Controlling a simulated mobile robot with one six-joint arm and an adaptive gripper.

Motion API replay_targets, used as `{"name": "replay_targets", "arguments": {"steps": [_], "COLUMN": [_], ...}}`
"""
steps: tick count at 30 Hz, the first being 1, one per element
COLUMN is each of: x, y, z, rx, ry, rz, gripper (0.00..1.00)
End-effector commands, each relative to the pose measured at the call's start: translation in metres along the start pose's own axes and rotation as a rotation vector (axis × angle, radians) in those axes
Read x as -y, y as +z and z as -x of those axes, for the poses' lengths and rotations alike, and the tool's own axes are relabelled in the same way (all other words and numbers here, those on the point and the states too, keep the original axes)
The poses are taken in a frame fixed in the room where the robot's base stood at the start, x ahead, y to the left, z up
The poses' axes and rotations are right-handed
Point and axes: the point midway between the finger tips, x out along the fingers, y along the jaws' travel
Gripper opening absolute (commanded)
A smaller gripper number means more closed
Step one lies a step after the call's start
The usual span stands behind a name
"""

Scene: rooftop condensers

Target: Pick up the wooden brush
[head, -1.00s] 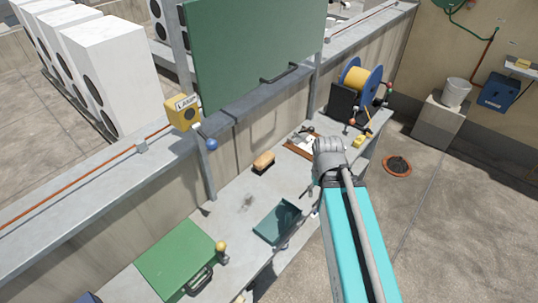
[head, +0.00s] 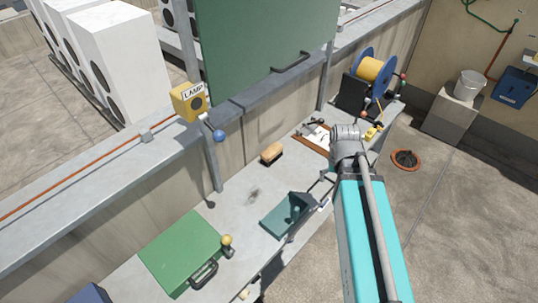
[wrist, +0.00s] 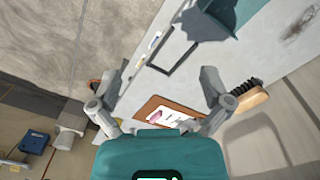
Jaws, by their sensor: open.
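The wooden brush (head: 271,153) lies on the grey bench near the back wall, its pale wooden back up and dark bristles below.
A teal dustpan (head: 274,224) lies in front of the brush. A brown clipboard (head: 309,146) lies behind, right of it. A cable reel (head: 372,70), a green case (head: 170,262) and a yellow lamp box (head: 188,101) stand around. A green panel (head: 245,45) hangs above the bench.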

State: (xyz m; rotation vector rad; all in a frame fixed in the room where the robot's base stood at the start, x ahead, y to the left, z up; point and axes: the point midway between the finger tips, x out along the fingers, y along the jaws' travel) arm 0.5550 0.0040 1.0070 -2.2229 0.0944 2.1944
Motion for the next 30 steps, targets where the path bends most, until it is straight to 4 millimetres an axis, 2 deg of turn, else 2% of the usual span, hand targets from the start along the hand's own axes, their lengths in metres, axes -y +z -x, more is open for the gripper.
{"name": "replay_targets", "arguments": {"steps": [1, 8, 15, 24, 27, 30], "x": [0.008, 0.063, 0.140, 0.245, 0.273, 0.292], "y": [-0.010, -0.049, -0.086, -0.114, -0.118, -0.119], "z": [-0.009, -0.035, -0.063, -0.091, -0.097, -0.100], "rx": [-0.006, -0.057, -0.147, -0.278, -0.313, -0.339], "ry": [0.009, 0.067, 0.113, 0.118, 0.110, 0.103], "rz": [-0.017, -0.145, -0.305, -0.492, -0.539, -0.573], "gripper": [1.00, 1.00, 1.00, 1.00, 1.00, 1.00]}}
